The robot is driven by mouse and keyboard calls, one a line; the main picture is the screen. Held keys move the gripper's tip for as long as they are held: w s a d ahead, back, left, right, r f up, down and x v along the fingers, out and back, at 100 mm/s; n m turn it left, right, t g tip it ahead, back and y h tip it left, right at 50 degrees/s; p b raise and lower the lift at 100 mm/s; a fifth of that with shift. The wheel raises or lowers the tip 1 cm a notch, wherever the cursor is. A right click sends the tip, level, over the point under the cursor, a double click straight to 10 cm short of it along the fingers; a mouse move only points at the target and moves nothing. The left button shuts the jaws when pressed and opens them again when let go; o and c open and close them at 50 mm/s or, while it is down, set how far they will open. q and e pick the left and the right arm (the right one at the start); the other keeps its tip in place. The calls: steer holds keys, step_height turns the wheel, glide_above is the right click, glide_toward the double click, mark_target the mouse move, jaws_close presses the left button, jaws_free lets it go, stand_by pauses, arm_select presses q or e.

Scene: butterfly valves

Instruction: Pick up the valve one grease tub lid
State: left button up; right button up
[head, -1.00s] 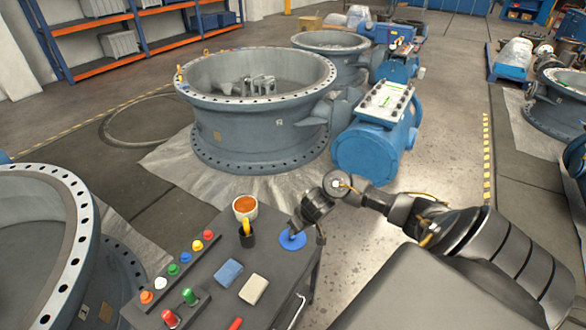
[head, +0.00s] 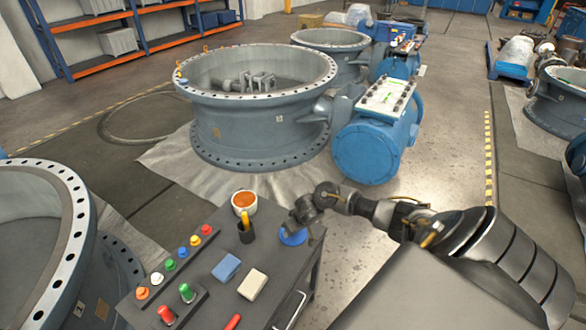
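The blue round lid (head: 292,237) lies on the top of the dark cart, near its right edge. The open white grease tub (head: 244,203) with orange grease stands behind it to the left. My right gripper (head: 298,229) is directly over the lid, very close to it, and hides part of its far side. Its fingers are small, dark and seen from behind, so I cannot tell whether they are open or touch the lid. My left gripper is not in view.
A large grey valve ring (head: 255,130) stands behind the cart.

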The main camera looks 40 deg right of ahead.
steer(key=shift+w+f, duration=0.1)
steer(key=shift+f, duration=0.2)
steer(key=shift+c, duration=0.3)
steer(key=c, duration=1)
